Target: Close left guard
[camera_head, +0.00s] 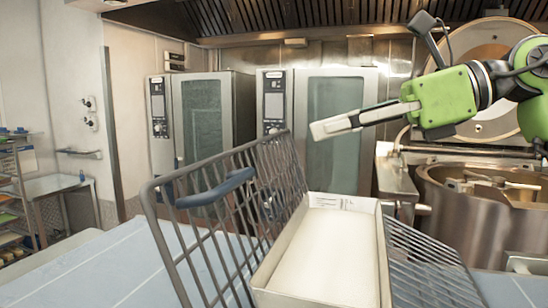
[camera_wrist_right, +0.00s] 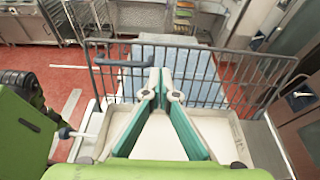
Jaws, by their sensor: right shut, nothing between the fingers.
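The left guard (camera_head: 225,222) is a grey wire grid with a blue handle (camera_head: 215,188). In the head view it stands tilted outward to the left, beside a pale rectangular tray (camera_head: 384,262). In the right wrist view the guard (camera_wrist_right: 215,75) spans the width beyond my fingers, with its handle (camera_wrist_right: 122,63) at the left. My right gripper (camera_head: 314,130) is shut and empty, above the tray and to the right of the guard's handle. In the wrist view its fingertips (camera_wrist_right: 160,78) meet in front of the grid; contact with it cannot be told. My left gripper is out of view.
Another grey grid (camera_head: 432,262) slopes down right of the tray. A steel kettle (camera_head: 450,222) with a raised round lid (camera_head: 478,48) stands at the right. Two ovens (camera_head: 203,115) stand behind. Shelves (camera_head: 15,195) are at the far left. Space above the guard is clear.

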